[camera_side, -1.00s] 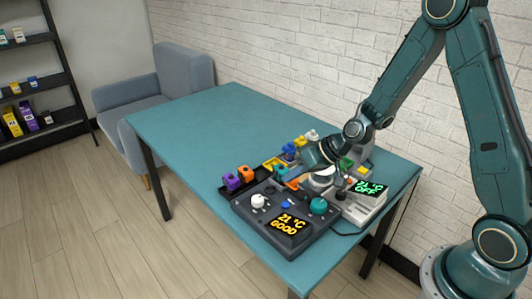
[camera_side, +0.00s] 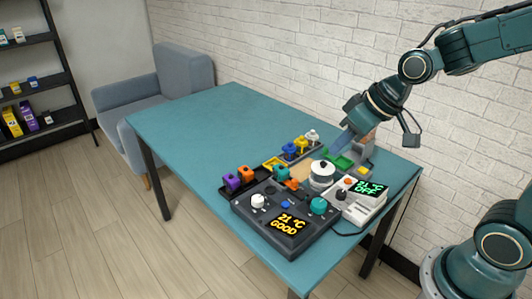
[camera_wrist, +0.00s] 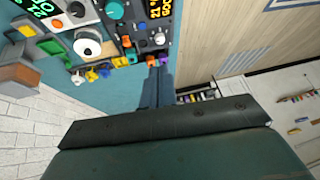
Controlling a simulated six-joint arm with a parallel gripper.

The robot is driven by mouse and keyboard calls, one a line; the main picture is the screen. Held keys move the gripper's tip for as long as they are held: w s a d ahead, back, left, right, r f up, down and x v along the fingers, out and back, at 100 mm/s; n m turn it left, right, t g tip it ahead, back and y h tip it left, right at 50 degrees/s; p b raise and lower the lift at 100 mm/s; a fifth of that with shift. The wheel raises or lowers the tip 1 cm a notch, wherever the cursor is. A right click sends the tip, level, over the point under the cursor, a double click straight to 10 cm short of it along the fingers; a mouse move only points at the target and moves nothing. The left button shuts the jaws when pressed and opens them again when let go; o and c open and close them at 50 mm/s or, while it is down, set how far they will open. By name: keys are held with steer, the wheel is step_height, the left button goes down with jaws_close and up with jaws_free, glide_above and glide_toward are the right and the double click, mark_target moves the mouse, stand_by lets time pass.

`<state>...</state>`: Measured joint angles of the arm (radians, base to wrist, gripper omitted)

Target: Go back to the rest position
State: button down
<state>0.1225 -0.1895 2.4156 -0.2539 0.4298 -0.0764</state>
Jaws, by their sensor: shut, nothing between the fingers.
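My gripper (camera_side: 338,146) is shut and empty, in the air over the far right end of the teal table (camera_side: 215,122). It points down and to the left. In the wrist view its two fingers (camera_wrist: 160,72) lie together with nothing between them. A dark control box (camera_side: 268,222) with a white knob, a teal knob and a display reading "21 °C GOOD" stands at the table's near edge. A white device (camera_side: 362,205) reading "21 °C OFF" stands to its right.
A round white thing with a black knob (camera_side: 322,174) stands behind the boxes, among several small coloured pieces. A green tray (camera_side: 340,161) lies below my gripper. A brick wall runs behind the table. The table's left half is clear.

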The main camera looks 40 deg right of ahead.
steer(key=s+d+r+h, duration=0.1)
steer(key=s+r, duration=0.2)
steer(key=s, duration=0.4)
steer(key=s+d+r+m+h, duration=0.1)
steer(key=s+r, duration=0.1)
steer(key=s, duration=0.5)
steer(key=shift+r, duration=0.4)
